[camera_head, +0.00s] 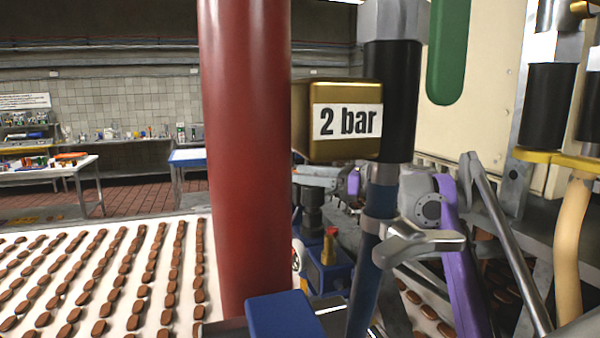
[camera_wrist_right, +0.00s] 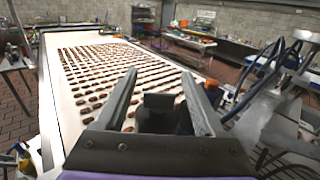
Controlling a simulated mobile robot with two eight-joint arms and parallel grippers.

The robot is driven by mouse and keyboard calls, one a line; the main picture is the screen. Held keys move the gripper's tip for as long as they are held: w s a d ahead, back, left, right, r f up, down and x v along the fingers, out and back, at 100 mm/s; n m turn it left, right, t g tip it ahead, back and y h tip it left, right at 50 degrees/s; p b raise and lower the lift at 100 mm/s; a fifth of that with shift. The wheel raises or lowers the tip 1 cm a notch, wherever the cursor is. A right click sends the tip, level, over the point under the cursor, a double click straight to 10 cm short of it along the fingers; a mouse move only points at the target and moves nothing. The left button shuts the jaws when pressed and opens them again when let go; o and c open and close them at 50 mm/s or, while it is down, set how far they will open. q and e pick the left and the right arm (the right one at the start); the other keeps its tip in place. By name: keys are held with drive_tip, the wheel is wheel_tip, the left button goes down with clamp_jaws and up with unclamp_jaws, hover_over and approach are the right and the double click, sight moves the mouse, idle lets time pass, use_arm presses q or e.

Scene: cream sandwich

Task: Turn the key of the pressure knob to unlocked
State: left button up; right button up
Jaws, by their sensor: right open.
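The pressure knob unit has a blue body (camera_head: 326,275), a black knob (camera_head: 312,207) and a small key-like piece in yellow and red (camera_head: 331,247). It stands behind the red pole, which hides its left part. My right gripper (camera_head: 312,176) is open and empty, just above and behind the unit, pointing left. The right wrist view shows its open jaws (camera_wrist_right: 160,85), with the blue unit (camera_wrist_right: 229,98) just right of the right finger, apart from it. I cannot tell which way the key is turned. My left gripper is in neither view.
A thick red pole (camera_head: 245,150), a gold "2 bar" box (camera_head: 346,121) and a blue pipe (camera_head: 366,270) stand in front. A silver lever (camera_head: 420,245) juts beside the pipe. A white conveyor (camera_head: 110,328) with rows of brown pieces runs left.

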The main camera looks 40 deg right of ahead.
drive_tip(key=shift+w+a, duration=0.3)
drive_tip(key=shift+w, duration=0.2)
drive_tip(key=shift+c, duration=0.2)
clamp_jaws()
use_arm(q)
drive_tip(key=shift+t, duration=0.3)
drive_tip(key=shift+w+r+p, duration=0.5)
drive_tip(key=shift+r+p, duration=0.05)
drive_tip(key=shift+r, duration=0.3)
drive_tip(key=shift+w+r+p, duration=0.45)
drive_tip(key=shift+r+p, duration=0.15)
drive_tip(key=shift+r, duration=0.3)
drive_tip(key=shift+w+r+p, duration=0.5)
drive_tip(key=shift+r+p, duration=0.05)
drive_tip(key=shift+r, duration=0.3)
use_arm(e)
drive_tip(key=shift+s+a+n+g+y, duration=0.15)
drive_tip(key=shift+s+n+g+y, duration=0.05)
drive_tip(key=shift+n+g+y, duration=0.8)
drive_tip(key=shift+s+a+n+g+y, duration=0.15)
drive_tip(key=shift+a+n+g+y, duration=0.05)
drive_tip(key=shift+n+g+y, duration=0.75)
drive_tip(key=shift+s+a+n+g+y, duration=0.15)
drive_tip(key=shift+s+n+g+y, duration=0.05)
drive_tip(key=shift+n+g+y, duration=0.8)
drive_tip(key=shift+g, duration=0.45)
